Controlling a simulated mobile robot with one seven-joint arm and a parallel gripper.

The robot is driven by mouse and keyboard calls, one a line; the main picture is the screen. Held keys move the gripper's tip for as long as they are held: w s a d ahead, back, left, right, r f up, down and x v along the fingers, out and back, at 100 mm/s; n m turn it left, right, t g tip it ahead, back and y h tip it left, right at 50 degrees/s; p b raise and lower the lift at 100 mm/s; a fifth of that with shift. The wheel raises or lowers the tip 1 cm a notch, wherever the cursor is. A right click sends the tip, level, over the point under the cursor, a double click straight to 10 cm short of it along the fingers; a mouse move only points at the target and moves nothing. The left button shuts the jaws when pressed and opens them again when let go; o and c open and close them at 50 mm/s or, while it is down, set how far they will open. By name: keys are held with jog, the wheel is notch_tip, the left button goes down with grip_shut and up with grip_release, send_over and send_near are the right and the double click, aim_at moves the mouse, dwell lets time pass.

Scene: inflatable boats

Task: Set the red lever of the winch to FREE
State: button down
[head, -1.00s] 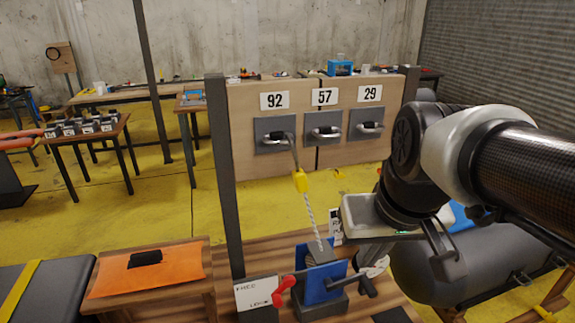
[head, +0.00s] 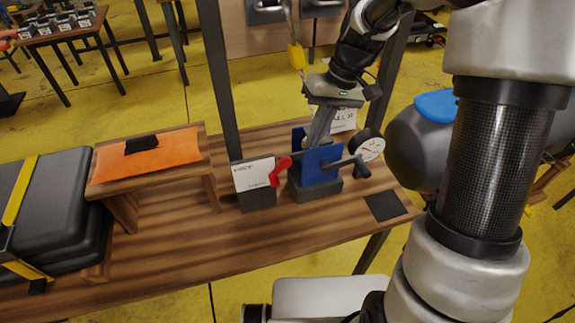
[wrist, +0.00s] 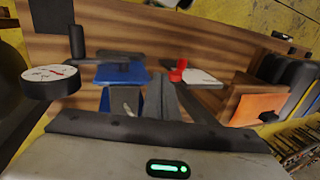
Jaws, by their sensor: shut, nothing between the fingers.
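The winch (head: 320,166) has blue side plates and stands on the wooden bench; its blue plates also show in the wrist view (wrist: 122,73). Its red lever (head: 279,172) slopes down to the left, its lower end over the right edge of a white label card (head: 252,173). The card's top word looks like FREE; its lower word is hard to read. The lever also shows in the wrist view (wrist: 177,71). My gripper (head: 316,143) points down at the winch drum, behind the front blue plate and right of the lever. Its fingers are shut and empty. Any contact with the winch is unclear.
A round gauge (head: 370,149) and a dark crank handle (head: 347,163) are right of the lever. A dark post (head: 219,80) rises behind the card. An orange-topped wooden stand (head: 148,160) is at left. The bench front (head: 190,250) is clear.

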jog(key=shift+f, duration=0.1)
jog(key=s+a+f+p, duration=0.1)
jog(key=s+a+f, duration=0.1)
jog(key=a+f, duration=0.4)
jog(key=shift+d+x, duration=0.25)
jog(key=shift+x, duration=1.8)
jog(key=shift+w+f, duration=0.2)
jog(key=shift+w, duration=0.1)
